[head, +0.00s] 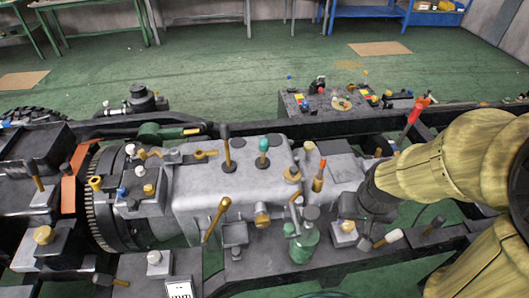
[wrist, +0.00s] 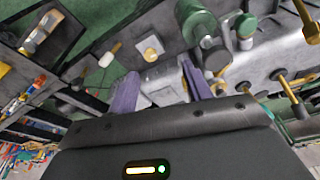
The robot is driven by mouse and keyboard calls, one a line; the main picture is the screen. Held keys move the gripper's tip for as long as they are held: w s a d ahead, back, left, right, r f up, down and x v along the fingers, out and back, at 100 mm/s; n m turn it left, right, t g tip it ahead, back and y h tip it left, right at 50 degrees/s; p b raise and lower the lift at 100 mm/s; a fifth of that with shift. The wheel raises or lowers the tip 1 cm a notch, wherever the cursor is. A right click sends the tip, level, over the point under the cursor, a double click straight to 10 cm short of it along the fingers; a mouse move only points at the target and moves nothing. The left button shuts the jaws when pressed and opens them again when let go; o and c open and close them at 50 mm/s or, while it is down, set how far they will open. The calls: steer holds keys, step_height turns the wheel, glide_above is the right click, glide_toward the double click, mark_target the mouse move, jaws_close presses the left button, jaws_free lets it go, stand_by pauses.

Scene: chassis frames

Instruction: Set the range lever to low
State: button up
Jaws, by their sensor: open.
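Several levers stand on the grey gearbox housing (head: 190,190); I cannot tell which one is the range lever. One is a black-knobbed lever (head: 226,150), one a teal-knobbed lever (head: 263,152). An orange-tipped lever (head: 319,176) stands upright near the housing's right end. A brass-coloured lever (head: 216,219) leans at the front. My gripper (wrist: 160,88) is open and empty, with its two purplish fingers apart above the machinery. In the head view my wrist is right of the orange-tipped lever, and the fingertips are hard to make out.
A green cylinder (head: 303,243) stands in front of the housing; it also shows in the wrist view (wrist: 196,22). A white-knobbed lever (head: 388,238) sits to its right. A red-handled lever (head: 416,111) rises behind my arm. Dark chassis rails (head: 420,119) run along the housing.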

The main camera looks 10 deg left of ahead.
stand_by(0.4)
steer(key=n+t+y+b, duration=0.5)
steer(key=n+t+y, duration=0.1)
steer(key=t, duration=0.5)
glide_toward(266, 146)
steer(key=w+d, duration=0.2)
steer(key=w, duration=0.1)
steer(key=a+f+t+y+b, duration=0.1)
steer(key=b, duration=0.2)
steer(key=w+a+f+t+y+b, duration=0.1)
steer(key=a+f+b, duration=0.1)
steer(key=b, duration=0.1)
steer(key=shift+a+f, duration=0.1)
steer(key=shift+f, duration=0.05)
steer(key=shift+a, duration=0.1)
steer(key=shift+r, duration=0.3)
